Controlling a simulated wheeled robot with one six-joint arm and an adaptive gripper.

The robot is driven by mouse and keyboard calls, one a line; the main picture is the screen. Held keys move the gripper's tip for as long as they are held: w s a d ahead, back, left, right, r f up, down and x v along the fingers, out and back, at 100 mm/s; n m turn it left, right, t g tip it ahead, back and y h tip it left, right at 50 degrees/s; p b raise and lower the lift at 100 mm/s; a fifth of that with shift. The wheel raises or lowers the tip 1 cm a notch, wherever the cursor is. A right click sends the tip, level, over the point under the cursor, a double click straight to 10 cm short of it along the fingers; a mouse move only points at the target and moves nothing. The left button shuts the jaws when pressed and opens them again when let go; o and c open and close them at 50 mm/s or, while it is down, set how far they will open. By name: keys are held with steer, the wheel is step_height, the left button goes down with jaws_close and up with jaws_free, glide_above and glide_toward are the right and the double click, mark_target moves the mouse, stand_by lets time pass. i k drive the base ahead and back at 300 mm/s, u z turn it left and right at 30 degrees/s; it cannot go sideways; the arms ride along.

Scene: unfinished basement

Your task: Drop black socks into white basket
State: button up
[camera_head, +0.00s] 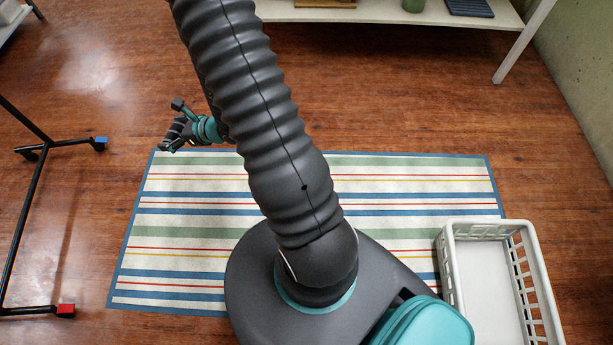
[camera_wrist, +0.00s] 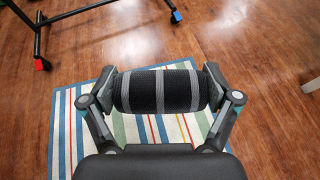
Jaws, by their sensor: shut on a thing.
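My gripper (camera_head: 176,130) is at the left in the head view, above the far left edge of the striped rug. In the wrist view my gripper (camera_wrist: 160,91) is shut on the black socks (camera_wrist: 158,92), a rolled black bundle with grey stripes held crosswise between the two fingers. In the head view the socks (camera_head: 178,132) show only as a small dark shape, partly hidden by the fingers. The white basket (camera_head: 449,275) stands at the lower right in the head view, partly on the rug's right edge. Its visible floor looks empty. My gripper is far from it.
A striped rug (camera_head: 190,222) lies on the wooden floor. A black wheeled rack (camera_head: 25,205) stands at the left, with blue and red caps on its feet. A white shelf (camera_head: 370,12) with several things is at the back. The floor between rug and shelf is clear.

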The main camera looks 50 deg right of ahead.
mark_target(496, 286)
steer(key=z, duration=1.45)
steer(key=i, duration=0.1)
steer(key=z, duration=3.15)
